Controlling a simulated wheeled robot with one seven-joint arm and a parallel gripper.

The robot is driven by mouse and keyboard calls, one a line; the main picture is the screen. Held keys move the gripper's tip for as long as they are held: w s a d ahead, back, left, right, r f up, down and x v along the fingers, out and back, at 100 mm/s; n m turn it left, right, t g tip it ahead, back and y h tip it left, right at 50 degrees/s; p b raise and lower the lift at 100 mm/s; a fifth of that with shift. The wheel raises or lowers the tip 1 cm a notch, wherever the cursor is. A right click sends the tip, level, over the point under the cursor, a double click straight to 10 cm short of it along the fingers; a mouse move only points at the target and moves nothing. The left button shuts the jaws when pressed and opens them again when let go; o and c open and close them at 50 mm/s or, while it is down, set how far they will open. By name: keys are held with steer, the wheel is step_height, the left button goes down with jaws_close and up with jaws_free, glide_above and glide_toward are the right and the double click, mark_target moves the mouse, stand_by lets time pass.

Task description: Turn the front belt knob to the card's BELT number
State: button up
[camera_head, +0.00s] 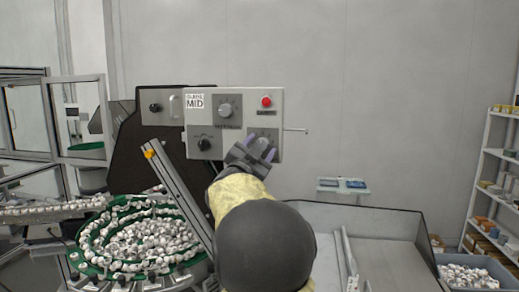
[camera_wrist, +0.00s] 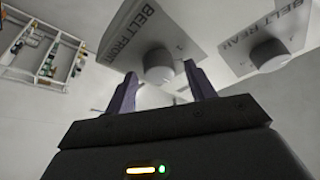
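The front belt knob (camera_wrist: 158,66) is a pale round knob on a grey panel marked BELT FRONT (camera_wrist: 148,30) in the wrist view. My gripper (camera_wrist: 161,70) is open, with one finger on each side of this knob and a visible gap on both sides. In the head view my gripper (camera_head: 260,148) is at the lower right of the grey control box (camera_head: 234,140) and partly covers the knob there. The knob's pointer and scale are too small to read. A white card (camera_head: 195,102) at the box's upper left reads MID; no BELT number is legible.
A second knob (camera_wrist: 270,55), marked BELT REAR, is to the right in the wrist view. The box also has an upper knob (camera_head: 225,109), a dark lower-left knob (camera_head: 204,145) and a red button (camera_head: 266,101). A thin rod (camera_head: 296,130) sticks out right. A bowl of caps (camera_head: 140,240) stands lower left.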

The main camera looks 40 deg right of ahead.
steer(key=shift+a+f, duration=0.1)
steer(key=b+v, duration=0.7)
steer(key=v, duration=1)
steer(key=shift+a, duration=0.1)
steer(key=w+a+f+n+t+y, duration=0.2)
steer(key=w+a+f+n+y, duration=0.2)
steer(key=a+f+n+y, duration=0.45)
steer(key=w+a+f+n+t+y, duration=0.3)
steer(key=f+n+y, duration=0.35)
steer(key=f, duration=0.55)
steer(key=s+a+f+n+g+y, duration=0.1)
steer(key=s+a+f+g+y, duration=0.15)
steer(key=f, duration=0.35)
steer(key=s+a+f+n+g+y, duration=0.1)
steer(key=s+a+f+g, duration=0.3)
steer(key=f, duration=0.3)
steer(key=s+f+n+g, duration=0.2)
steer(key=s+f+g, duration=0.4)
steer(key=s, duration=0.7)
step_height(320, 180, down, 2)
steer(key=shift+a+f+n+y, duration=0.2)
steer(key=shift+a+n+y, duration=0.1)
steer(key=shift+a+y, duration=0.05)
